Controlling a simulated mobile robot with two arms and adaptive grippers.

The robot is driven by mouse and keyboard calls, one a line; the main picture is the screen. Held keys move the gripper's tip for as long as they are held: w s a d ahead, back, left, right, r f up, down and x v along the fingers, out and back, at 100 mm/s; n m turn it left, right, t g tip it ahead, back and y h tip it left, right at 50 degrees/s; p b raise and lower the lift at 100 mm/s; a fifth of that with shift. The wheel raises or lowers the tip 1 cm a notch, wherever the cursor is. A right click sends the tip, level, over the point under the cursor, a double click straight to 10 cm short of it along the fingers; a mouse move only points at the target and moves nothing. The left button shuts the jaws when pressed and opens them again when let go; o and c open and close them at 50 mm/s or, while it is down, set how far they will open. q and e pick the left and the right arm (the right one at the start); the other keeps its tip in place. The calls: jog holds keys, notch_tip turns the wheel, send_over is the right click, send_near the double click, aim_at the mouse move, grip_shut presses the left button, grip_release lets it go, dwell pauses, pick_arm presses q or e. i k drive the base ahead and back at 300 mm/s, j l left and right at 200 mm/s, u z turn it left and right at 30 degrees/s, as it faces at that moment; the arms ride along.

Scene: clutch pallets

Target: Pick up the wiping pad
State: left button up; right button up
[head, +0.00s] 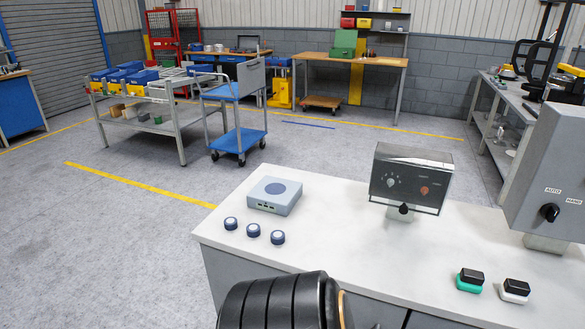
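Two small pads with black grips lie at the front right of the light worktop. One has a green base (470,280) and the other, to its right, has a white base (515,291). Either could be the wiping pad; I cannot tell which. Both sit apart from each other, with nothing touching them. Neither of my grippers is in view. Only a black, ribbed part of my own body shows at the bottom edge, left of the pads.
The worktop (340,239) also carries a grey-blue box with a round disc (274,196), three blue-and-white round pieces (253,230), a control box with knobs (410,178) and a grey AUTO/HAND cabinet (552,170). Free surface lies between the control box and the pads. Carts (238,140) stand beyond.

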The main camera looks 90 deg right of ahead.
aim_at(514, 291)
jog(key=z, duration=4.3)
